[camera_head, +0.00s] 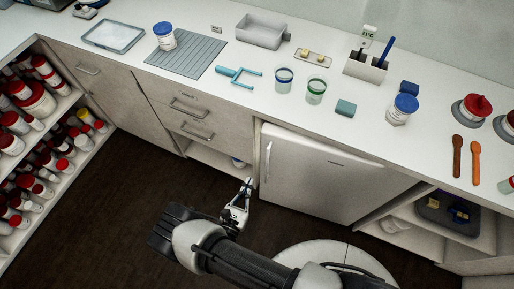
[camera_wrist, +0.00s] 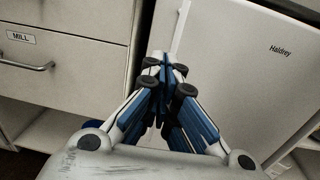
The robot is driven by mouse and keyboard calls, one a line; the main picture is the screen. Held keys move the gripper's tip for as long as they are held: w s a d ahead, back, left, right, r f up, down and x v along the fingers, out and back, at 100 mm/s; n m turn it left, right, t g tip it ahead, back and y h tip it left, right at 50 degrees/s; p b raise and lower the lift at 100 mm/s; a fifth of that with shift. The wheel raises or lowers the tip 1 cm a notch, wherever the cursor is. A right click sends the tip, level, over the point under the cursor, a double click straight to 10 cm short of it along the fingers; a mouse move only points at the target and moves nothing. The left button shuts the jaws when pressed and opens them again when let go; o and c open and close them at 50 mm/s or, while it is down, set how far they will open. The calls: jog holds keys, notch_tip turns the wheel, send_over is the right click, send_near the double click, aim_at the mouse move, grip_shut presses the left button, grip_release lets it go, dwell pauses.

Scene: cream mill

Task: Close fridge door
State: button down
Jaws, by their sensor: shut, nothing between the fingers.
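The white fridge door (camera_head: 325,172) is under the counter, with a vertical handle (camera_head: 268,162) near its left edge. It looks nearly in line with the cabinet fronts; I cannot tell whether a small gap is left. The door (camera_wrist: 255,85) fills the right of the wrist view, with the label "Haldrey". My gripper (camera_head: 248,182) is low in front of the door's left edge, beside the handle. In the wrist view my gripper (camera_wrist: 166,62) has its fingertips together and holds nothing. They overlap the door's left edge in the picture; contact is unclear.
A drawer marked "MILL" (camera_wrist: 60,55) is left of the fridge. An open shelf with a dark tray (camera_head: 445,215) is to its right. Shelves of red-lidded jars (camera_head: 35,140) stand at far left. The dark floor (camera_head: 120,220) is clear at left.

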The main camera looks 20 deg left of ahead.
jog(key=y, duration=0.1)
jog(key=b, duration=0.2)
send_near(261, 146)
jog(key=shift+n, duration=0.3)
jog(key=w, duration=0.7)
jog(key=shift+a+f, duration=0.1)
jog(key=shift+f, duration=0.05)
